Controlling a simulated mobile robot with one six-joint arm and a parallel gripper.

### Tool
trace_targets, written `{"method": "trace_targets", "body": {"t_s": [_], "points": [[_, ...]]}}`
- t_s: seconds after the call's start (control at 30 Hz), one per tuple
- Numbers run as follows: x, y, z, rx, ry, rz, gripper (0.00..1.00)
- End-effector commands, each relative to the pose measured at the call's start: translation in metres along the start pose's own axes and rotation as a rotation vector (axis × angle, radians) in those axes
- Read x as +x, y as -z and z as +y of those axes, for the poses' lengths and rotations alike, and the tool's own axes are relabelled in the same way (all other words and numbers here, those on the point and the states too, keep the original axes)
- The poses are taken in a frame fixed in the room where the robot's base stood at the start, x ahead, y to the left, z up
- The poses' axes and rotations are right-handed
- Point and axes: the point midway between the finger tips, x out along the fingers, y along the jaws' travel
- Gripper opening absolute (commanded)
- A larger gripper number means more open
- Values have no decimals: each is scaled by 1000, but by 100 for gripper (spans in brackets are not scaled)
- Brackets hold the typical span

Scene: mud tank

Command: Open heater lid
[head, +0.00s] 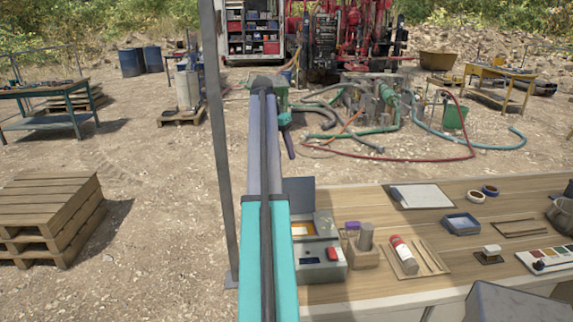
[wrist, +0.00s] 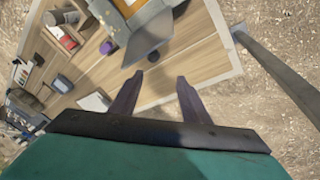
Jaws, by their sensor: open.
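The heater (head: 322,262) is a grey box with a red button and a small dark display, at the left end of the wooden table. Its grey lid (head: 300,194) stands raised at the back, and an orange-yellow interior shows in front of it. In the wrist view the heater (wrist: 146,22) is at the top, and the grey lid panel (wrist: 148,42) tilts out from it toward my fingers. My gripper (wrist: 160,78) is open and empty, its two fingers spread over the table, apart from the lid in the picture.
Right of the heater are a purple item (head: 352,226), a wooden block with a grey cylinder (head: 366,237) and a red-and-white bottle (head: 403,254). A metal post (head: 216,130) rises left of my arm.

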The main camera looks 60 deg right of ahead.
Motion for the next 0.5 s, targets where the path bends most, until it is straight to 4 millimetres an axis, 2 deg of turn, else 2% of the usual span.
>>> {"method": "trace_targets", "body": {"t_s": [0.2, 0.5], "points": [[-21, 1, 0, 1, 0, 4, 43], [-26, 1, 2, 1, -1, 4, 43]]}}
